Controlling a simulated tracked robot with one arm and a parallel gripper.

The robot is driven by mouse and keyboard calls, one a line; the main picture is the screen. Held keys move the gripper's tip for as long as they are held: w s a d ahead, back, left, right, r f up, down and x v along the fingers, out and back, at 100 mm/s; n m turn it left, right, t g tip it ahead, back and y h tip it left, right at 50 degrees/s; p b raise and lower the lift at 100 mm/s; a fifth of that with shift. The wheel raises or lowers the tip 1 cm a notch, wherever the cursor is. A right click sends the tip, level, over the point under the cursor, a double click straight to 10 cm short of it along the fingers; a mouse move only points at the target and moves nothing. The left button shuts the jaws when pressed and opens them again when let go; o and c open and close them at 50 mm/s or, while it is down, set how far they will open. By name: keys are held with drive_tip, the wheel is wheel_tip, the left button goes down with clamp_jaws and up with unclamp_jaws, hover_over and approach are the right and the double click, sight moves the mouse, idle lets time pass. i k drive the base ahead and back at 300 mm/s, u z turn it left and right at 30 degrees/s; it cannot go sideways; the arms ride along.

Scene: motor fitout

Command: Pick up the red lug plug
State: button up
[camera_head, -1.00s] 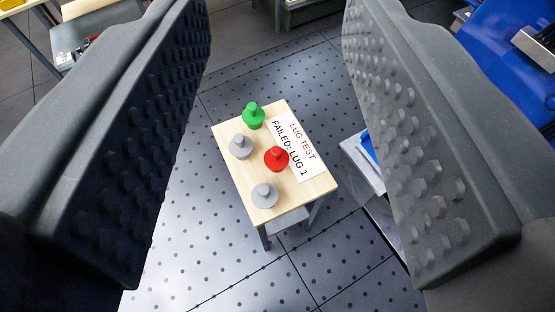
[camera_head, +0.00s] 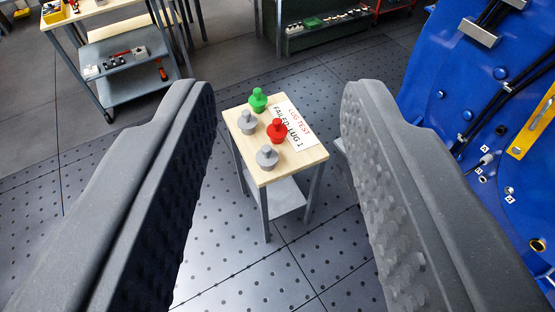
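The red lug plug (camera_head: 277,131) stands upright on a small wooden-topped table (camera_head: 291,171), close to a white sign (camera_head: 296,124) reading "LUG TEST" and "FAILED: LUG 1". A green plug (camera_head: 258,100) stands behind it. Two grey plugs stand on the table too, one on the left (camera_head: 247,122) and one at the front (camera_head: 267,157). My gripper (camera_head: 277,95) is open and empty, its two dark padded fingers wide apart on either side of the table in the picture. The fingers appear nearer to the camera than the table and touch no plug.
A large blue machine (camera_head: 440,75) with bolts and cables fills the right. A grey cart (camera_head: 120,65) with tools stands at the back left. A dark green shelf unit (camera_head: 318,32) stands at the back. The perforated floor (camera_head: 225,245) around the table's left and front is clear.

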sight(276, 131)
drive_tip(key=z, duration=0.7)
drive_tip(key=i, duration=1.05)
drive_tip(key=u, duration=0.5)
drive_tip(key=i, duration=0.7)
drive_tip(key=u, duration=0.6)
